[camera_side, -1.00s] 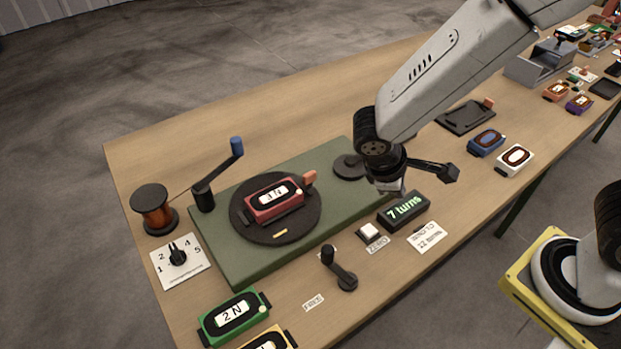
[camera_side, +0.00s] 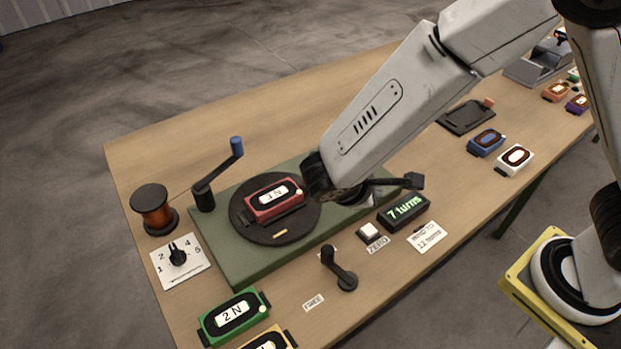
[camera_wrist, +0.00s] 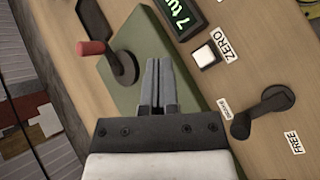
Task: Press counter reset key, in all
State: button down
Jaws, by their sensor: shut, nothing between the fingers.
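The counter reset key is a small white square button on a dark base (camera_side: 368,231), beside a ZERO label and left of the counter display (camera_side: 404,211), which reads 7 turns. The wrist view also shows the key (camera_wrist: 207,54) and part of the display (camera_wrist: 181,14). My gripper (camera_wrist: 158,68) is shut and empty, its fingers side by side, over the green base plate. In the wrist view the key lies to the right of the fingertips, apart from them. In the side view my wrist hides the fingertips, behind and left of the key.
A black lever (camera_side: 338,268) stands near the key, by a FREE label. A red unit (camera_side: 275,197) sits on the round dark turntable (camera_side: 270,236). A red-knobbed lever (camera_wrist: 122,66) stands left of my fingers. A wire spool (camera_side: 152,208) and blue-handled crank (camera_side: 236,148) stand at left.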

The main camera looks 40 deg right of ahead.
aim_at(372, 226)
jog(key=shift+f, duration=0.15)
jog(key=shift+f, duration=4.25)
jog(key=shift+f, duration=0.9)
jog(key=shift+r, duration=0.9)
jog(key=shift+r, duration=0.15)
jog(key=shift+r, duration=2.4)
